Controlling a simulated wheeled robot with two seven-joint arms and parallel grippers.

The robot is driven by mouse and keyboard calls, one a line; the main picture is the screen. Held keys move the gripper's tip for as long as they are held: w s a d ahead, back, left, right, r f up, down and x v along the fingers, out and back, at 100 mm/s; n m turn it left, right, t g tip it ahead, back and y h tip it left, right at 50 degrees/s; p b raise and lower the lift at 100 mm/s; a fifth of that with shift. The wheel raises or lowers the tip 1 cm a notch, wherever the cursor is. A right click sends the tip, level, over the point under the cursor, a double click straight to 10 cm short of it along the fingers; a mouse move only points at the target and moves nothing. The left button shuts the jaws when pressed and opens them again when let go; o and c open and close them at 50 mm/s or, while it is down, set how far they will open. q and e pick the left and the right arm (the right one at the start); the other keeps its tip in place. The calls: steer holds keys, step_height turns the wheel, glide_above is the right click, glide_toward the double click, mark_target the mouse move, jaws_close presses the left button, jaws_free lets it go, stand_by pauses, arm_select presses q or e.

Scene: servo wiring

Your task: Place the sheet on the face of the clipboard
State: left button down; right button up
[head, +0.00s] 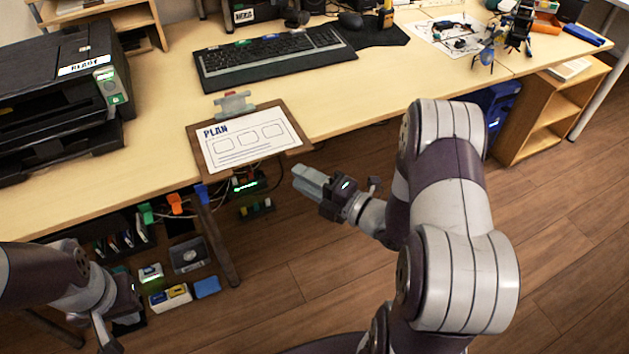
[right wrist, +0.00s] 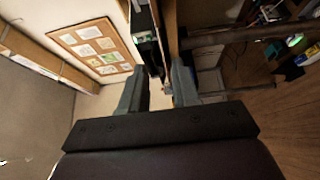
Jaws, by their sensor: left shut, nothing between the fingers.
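The brown clipboard (head: 297,143) lies at the table's front edge, with its grey clip (head: 233,104) at the back. The white sheet marked PLAN (head: 245,143) lies on the face of the clipboard, slightly turned, with brown board showing around it. My right gripper (head: 300,182) is in front of the table edge, right of and nearer than the clipboard, apart from it. In the right wrist view its fingers (right wrist: 158,88) are apart with nothing between them. My left gripper (head: 108,343) is low at the bottom left, shut and empty, far from the clipboard.
A black printer (head: 60,95) stands left of the clipboard and a keyboard (head: 275,58) behind it. Bins and small boxes (head: 170,297) sit below the table. A wooden shelf (head: 548,110) stands at right. Bare table (head: 165,150) lies between printer and clipboard.

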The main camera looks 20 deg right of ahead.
steer(key=v, duration=0.2)
steer(key=shift+s+d, duration=0.15)
steer(key=shift+s, duration=0.15)
stand_by(1.1)
